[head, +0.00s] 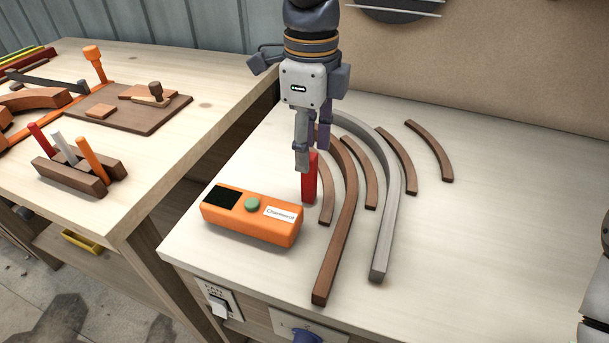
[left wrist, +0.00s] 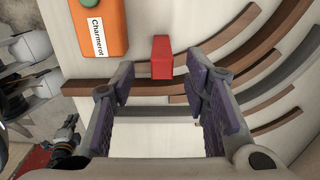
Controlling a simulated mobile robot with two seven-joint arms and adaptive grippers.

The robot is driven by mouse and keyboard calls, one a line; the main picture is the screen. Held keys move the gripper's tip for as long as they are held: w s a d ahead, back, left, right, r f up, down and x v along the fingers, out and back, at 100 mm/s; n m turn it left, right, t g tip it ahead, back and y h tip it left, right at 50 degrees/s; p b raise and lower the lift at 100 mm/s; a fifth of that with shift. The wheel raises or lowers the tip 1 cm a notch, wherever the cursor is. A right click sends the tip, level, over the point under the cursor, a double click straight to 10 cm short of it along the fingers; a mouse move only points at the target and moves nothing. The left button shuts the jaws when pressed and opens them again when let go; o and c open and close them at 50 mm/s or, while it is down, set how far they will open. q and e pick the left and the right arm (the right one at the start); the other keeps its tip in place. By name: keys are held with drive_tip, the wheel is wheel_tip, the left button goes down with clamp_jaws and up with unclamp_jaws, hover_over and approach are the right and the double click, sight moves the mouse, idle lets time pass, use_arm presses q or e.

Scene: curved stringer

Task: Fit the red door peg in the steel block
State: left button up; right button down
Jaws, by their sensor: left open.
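A red block (head: 309,182) stands upright on the bench between an orange box and the curved wooden strips. In the left wrist view the red block (left wrist: 161,57) shows between and just beyond the fingertips. My left gripper (head: 312,158) is open above it, fingers pointing down; both fingers (left wrist: 157,72) are spread and nothing is clamped. A smaller red peg (head: 41,139) stands in a wooden rack on the left table. I cannot make out a steel block for certain; a grey curved bar (head: 384,235) lies to the right. My right gripper is out of view.
The orange box (head: 252,218) with a green button sits left of the red block. Curved brown strips (head: 335,250) lie close on its right. The left table (head: 200,75) holds the peg rack (head: 72,174) and a brown board (head: 125,115).

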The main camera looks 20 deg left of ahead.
sight(309, 177)
use_arm(q)
wheel_tip(309, 177, down, 7)
drive_tip(key=shift+w+f, duration=0.1)
drive_tip(key=shift+f, duration=0.05)
clamp_jaws()
